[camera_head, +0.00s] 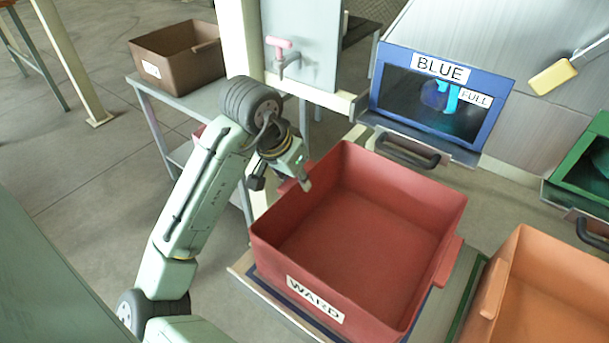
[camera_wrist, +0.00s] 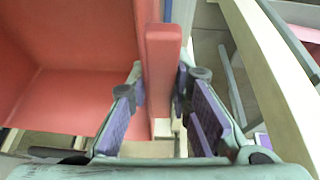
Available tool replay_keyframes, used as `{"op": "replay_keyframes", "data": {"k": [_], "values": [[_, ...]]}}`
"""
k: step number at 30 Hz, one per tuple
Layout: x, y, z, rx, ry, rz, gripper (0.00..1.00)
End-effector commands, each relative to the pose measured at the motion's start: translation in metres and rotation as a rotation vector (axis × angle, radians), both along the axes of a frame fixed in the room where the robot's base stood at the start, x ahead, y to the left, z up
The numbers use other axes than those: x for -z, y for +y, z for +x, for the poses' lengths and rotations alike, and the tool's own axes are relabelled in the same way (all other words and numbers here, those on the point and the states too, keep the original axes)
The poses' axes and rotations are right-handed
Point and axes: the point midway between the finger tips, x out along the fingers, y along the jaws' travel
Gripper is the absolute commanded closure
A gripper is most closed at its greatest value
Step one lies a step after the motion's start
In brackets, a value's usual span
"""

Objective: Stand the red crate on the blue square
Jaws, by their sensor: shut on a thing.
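The red crate (camera_head: 360,230), with a WARD label on its front, is upright and empty at the centre of the head view. My gripper (camera_head: 281,182) is at the crate's left side, shut on its handle. In the wrist view the red handle (camera_wrist: 162,60) stands between the two fingers of my gripper (camera_wrist: 160,95), with the crate's inside (camera_wrist: 75,75) to the left. Thin blue strips of the blue square (camera_head: 283,304) show along the crate's lower edges on a pale platform. The crate hides the rest of it. I cannot tell whether the crate's bottom touches it.
An orange crate (camera_head: 545,290) is close at the right. A blue-framed opening (camera_head: 440,95) marked BLUE and FULL stands behind, with a dark handle (camera_head: 408,152) below. A brown crate (camera_head: 180,60) sits on a grey table at the left, near a cream post (camera_head: 238,40).

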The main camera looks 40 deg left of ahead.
Motion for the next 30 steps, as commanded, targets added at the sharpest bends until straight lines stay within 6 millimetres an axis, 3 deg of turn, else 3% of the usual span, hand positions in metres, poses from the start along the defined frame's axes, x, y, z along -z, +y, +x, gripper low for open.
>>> {"op": "replay_keyframes", "data": {"k": [11, 12, 18, 21, 30], "values": [[0.0023, -0.0001, -0.0034, -0.001, -0.001, 0.001, 1.0], [0.0029, 0.0, -0.0034, 0.0, 0.001, 0.001, 0.8], [0.0027, 0.0, -0.0033, 0.0, 0.0, 0.001, 0.67], [0.0027, 0.0, -0.0033, 0.0, 0.0, 0.001, 0.61], [0.0008, 0.0002, -0.0037, 0.0, 0.0, 0.001, 0.61]]}}
